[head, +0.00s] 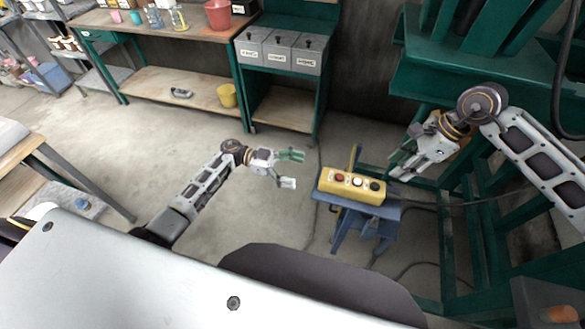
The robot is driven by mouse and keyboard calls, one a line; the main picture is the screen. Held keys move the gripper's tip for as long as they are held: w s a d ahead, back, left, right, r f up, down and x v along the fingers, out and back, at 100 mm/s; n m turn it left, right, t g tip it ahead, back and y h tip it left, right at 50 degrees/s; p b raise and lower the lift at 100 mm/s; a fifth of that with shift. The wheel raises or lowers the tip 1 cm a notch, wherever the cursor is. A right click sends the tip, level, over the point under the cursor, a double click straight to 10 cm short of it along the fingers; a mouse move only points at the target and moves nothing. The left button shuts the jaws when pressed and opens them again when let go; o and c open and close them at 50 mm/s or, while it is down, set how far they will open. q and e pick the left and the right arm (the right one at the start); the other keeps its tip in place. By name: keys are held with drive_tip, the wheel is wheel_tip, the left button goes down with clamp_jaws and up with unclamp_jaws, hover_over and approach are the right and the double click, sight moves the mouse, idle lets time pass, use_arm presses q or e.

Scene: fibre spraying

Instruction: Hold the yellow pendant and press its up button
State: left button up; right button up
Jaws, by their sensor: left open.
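The yellow pendant (350,186) lies on a small blue stand in the middle of the head view, with a red, a white and dark buttons on its top face. My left gripper (292,169) is open and empty to the left of the pendant, apart from it. My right gripper (400,168) is to the right of the pendant and a little above it in the picture, with its fingers pointing down-left. Its fingers look apart with nothing between them. Which button is the up button is too small to tell.
The blue stand (352,222) has cables on the floor around it. A green metal frame (480,75) stands close on the right. The concrete floor on the left is mostly clear.

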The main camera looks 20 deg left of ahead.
sight(335, 179)
use_arm(q)
drive_tip(key=shift+s+d, duration=0.1)
drive_tip(key=shift+d, duration=6.4)
drive_tip(key=c, duration=1.2)
drive_tip(key=shift+c, duration=0.8)
use_arm(e)
drive_tip(key=shift+c, duration=0.4)
clamp_jaws()
